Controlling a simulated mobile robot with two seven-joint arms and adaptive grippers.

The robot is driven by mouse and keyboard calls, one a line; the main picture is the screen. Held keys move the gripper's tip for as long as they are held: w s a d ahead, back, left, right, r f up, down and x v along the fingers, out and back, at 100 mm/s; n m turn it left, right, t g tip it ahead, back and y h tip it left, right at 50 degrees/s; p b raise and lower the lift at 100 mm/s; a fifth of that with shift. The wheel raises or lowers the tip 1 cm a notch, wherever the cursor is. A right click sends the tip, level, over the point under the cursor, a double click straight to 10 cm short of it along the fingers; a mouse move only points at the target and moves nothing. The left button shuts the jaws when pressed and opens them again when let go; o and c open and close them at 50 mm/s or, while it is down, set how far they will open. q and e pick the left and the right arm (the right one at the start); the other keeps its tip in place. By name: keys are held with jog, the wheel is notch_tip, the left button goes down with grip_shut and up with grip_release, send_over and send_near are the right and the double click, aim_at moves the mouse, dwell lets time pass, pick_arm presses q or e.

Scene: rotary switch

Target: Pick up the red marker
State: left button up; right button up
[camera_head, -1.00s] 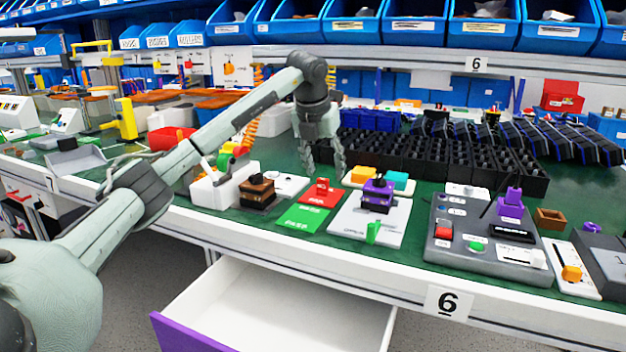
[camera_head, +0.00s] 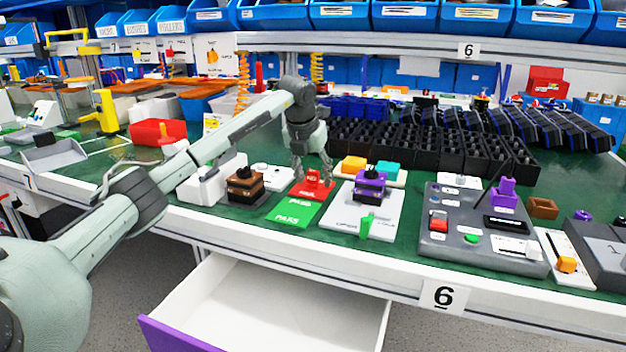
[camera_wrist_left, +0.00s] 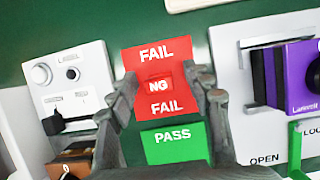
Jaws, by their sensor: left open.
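The red marker (camera_head: 317,182), a small red block lettered NG, rests on the red FAIL area (camera_head: 300,189) of a red and green card. In the left wrist view the marker (camera_wrist_left: 158,86) shows from above, between two FAIL prints. My left gripper (camera_head: 312,178) is open and points down over the marker. In the left wrist view its fingers (camera_wrist_left: 163,90) stand on either side of the marker, with a visible gap at each side. My right gripper is not in view.
The green PASS area (camera_head: 294,214) lies at the near side. A brown-black block (camera_head: 245,187) stands to the left, and a white board (camera_head: 345,222) with a purple switch (camera_head: 370,184) to the right. Black bins (camera_head: 440,148) stand behind. An open drawer (camera_head: 270,305) is below the table.

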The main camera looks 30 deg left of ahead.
pick_arm(q)
jog(key=c, duration=1)
